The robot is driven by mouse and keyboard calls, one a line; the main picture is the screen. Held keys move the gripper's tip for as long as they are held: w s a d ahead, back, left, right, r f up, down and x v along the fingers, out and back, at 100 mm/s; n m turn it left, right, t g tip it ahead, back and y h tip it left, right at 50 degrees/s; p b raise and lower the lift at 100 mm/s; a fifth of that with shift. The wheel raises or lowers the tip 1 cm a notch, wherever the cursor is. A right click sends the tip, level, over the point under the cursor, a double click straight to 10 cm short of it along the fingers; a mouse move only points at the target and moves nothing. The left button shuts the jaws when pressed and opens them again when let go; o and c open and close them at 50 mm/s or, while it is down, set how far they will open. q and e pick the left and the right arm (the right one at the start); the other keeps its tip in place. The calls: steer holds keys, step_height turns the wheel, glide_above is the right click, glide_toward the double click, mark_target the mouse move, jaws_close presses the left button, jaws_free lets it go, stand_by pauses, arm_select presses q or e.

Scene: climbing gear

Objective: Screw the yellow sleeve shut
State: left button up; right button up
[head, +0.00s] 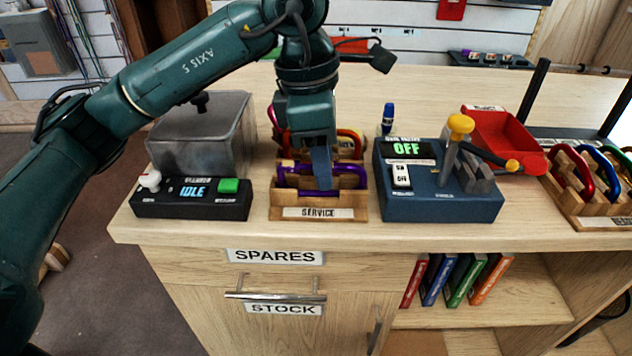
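My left gripper (322,172) points down over the wooden rack marked SERVICE (285,204). Its fingers are seen nearly edge-on at the purple carabiner (350,176), which stands at the front of the rack. I cannot tell whether they touch or grip it. Behind it stand a red-orange carabiner (350,136) and others, partly hidden by my gripper. My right gripper is not in view.
Left of the rack stands a grey tank with a black IDLE panel (190,200). Right of it is a blue machine reading OFF (440,200) with a yellow-knobbed lever (460,126). Farther right are a red scoop tray (500,138) and another carabiner rack (600,222).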

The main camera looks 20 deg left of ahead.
arm_select(q)
step_height(320, 180, down, 2)
steer(key=shift+f+b, duration=0.1)
steer(key=shift+b, duration=0.55)
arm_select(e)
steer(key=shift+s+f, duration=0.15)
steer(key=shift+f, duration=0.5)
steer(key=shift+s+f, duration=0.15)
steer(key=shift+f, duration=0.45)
arm_select(q)
steer(key=shift+s+d, duration=0.25)
steer(key=shift+s, duration=0.45)
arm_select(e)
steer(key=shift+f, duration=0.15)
arm_select(q)
steer(key=shift+r, duration=0.3)
steer(key=shift+r+p, duration=0.85)
steer(key=shift+r, duration=0.4)
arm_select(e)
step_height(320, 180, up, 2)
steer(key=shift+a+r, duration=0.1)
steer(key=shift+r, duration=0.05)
